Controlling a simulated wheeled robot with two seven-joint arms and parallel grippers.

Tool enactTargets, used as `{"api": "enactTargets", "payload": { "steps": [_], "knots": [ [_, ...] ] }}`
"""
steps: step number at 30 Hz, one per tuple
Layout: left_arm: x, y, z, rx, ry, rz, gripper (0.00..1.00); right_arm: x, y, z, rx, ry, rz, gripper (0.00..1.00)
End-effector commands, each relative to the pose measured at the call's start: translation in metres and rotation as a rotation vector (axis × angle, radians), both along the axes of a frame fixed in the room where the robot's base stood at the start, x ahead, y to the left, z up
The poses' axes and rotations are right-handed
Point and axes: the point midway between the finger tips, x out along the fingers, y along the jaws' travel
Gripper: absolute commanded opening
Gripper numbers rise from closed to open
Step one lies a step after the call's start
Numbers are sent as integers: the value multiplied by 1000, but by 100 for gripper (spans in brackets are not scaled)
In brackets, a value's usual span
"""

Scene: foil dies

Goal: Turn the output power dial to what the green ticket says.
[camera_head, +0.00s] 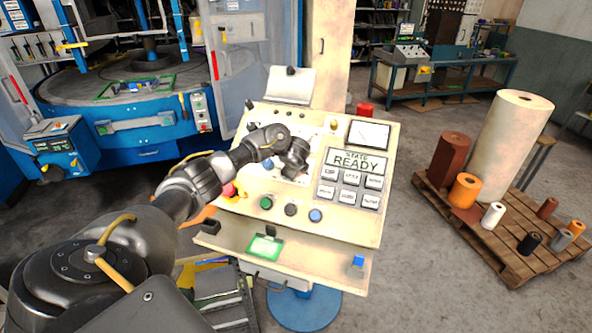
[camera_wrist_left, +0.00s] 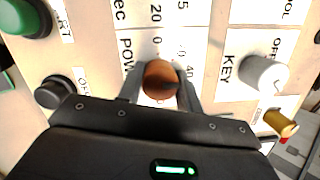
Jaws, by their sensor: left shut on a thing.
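My left gripper (camera_head: 293,160) reaches over the slanted face of the cream control console (camera_head: 340,228). In the left wrist view my left gripper (camera_wrist_left: 160,88) has its two fingers shut on a round orange-brown dial (camera_wrist_left: 160,77), one finger on each side. Lettering beginning "POW" and scale numbers such as 0 and 20 show beside the dial; its pointer cannot be made out. In the head view the arm hides this dial. A green-edged ticket (camera_head: 264,247) lies on the console's front ledge; its writing is too small to read. My right gripper is not in view.
The "READY" display (camera_head: 357,162) and several grey buttons sit right of the gripper. Green, black and blue buttons line the console's lower edge. A silver key knob (camera_wrist_left: 265,73) is right of the dial. A pallet of rolls (camera_head: 490,235) stands at right.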

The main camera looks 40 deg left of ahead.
Motion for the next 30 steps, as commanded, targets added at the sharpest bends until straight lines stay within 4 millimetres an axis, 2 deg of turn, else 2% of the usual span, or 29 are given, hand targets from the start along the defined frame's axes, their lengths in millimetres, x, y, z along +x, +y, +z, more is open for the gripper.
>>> {"api": "enactTargets", "payload": {
  "steps": [3,4,9,20,30],
  "knots": [
    [0,0,1,-2,-1,-1,12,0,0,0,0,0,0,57],
    [0,0,1,-2,-1,-1,36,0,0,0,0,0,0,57],
    [0,0,0,-1,-1,0,57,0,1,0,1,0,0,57],
    [-2,-2,3,-1,0,-2,57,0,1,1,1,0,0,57],
    [-25,-21,42,-2,-2,-4,57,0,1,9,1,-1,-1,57]
  ]
}}
